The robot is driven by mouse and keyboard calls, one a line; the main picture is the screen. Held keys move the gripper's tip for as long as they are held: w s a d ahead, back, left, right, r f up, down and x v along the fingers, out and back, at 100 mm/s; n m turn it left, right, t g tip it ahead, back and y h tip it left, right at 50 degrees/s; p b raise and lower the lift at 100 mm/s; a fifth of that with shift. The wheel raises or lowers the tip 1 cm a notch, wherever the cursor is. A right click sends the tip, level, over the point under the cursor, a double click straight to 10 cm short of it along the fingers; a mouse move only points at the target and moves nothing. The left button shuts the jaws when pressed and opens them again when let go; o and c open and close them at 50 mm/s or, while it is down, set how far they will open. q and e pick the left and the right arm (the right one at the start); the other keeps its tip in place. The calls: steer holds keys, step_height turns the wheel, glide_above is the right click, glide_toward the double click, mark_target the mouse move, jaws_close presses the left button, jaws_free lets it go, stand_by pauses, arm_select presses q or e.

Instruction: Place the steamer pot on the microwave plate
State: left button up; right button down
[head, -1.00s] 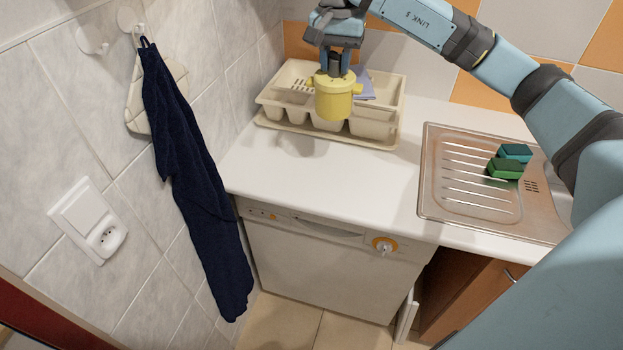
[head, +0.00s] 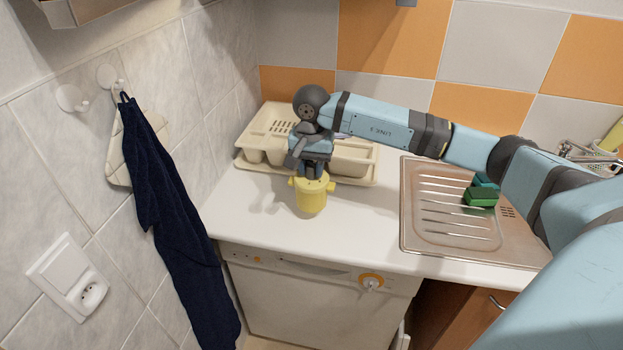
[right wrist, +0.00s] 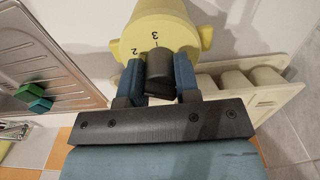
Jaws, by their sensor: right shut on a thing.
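The steamer pot (head: 311,197) is yellow with small side handles and a dark knob on its lid. It is upright over the white counter, in front of the dish rack; I cannot tell whether it touches the counter. My right gripper (head: 313,172) comes down from above and is shut on its knob. In the right wrist view the blue fingers (right wrist: 159,82) stand either side of the dark knob, with the yellow pot (right wrist: 160,30) beyond and numbers on its lid. The microwave plate is not in view. My left gripper is not in view.
A cream dish rack (head: 262,150) stands behind the pot. A steel sink drainboard (head: 425,225) with green sponges (head: 481,196) lies to the right. A dark blue towel (head: 185,230) hangs on the left wall. The counter (head: 365,222) between is clear.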

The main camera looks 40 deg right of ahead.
mark_target(312, 181)
steer(key=shift+f, duration=2.05)
steer(key=shift+f, duration=0.15)
steer(key=c, duration=0.8)
jaws_free()
steer(key=shift+c, duration=0.2)
